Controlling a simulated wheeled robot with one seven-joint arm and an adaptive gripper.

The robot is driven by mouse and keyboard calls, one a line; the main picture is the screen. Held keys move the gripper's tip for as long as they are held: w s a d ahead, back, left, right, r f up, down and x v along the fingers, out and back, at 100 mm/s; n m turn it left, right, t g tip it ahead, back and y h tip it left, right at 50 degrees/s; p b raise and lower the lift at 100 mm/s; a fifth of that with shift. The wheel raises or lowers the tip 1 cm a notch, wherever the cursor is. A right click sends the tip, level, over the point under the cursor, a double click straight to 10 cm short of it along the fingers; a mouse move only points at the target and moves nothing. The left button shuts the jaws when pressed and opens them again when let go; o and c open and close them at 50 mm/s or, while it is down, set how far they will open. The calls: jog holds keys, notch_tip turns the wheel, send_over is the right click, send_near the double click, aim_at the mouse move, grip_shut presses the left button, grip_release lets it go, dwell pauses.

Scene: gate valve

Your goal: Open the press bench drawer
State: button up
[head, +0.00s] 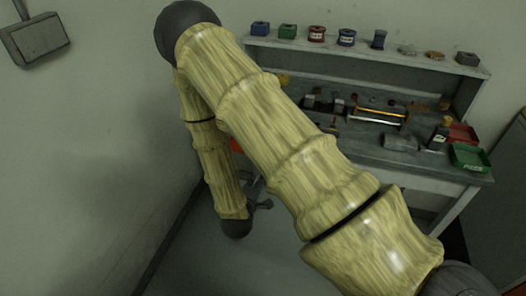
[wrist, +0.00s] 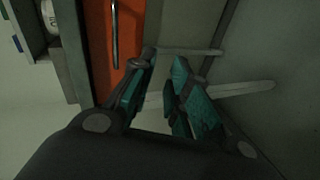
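An orange drawer front (wrist: 100,62) stands upright in the upper left of the wrist view, with a dark bar handle (wrist: 115,35) on it. In the head view only a small orange patch (head: 236,146) shows beside my arm, which hides the rest. My gripper (wrist: 165,58) has teal finger pads with a gap between them. It is open and nothing shows between the pads. The left finger's tip overlaps the lower right edge of the orange front in the picture. I cannot tell if it touches. The handle lies above and left of the fingertips, not between them.
A grey workbench (head: 432,176) with a raised shelf (head: 390,55) carries several small objects. A green bin (head: 468,157) and a red bin (head: 461,134) stand at its right end. A grey box hangs on the left wall (head: 36,38). Bare floor (head: 190,262) lies below my gripper.

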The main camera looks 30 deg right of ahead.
notch_tip(320, 180, up, 5)
jog(key=w+d+n+h, duration=0.1)
jog(key=w+h, duration=0.1)
jog(key=p+x, duration=0.1)
jog(key=x, duration=0.2)
jog(key=p+x, duration=0.1)
jog(key=x, duration=0.3)
jog(key=p+x, duration=0.1)
jog(key=x, duration=0.3)
jog(key=shift+r, duration=0.4)
grip_shut()
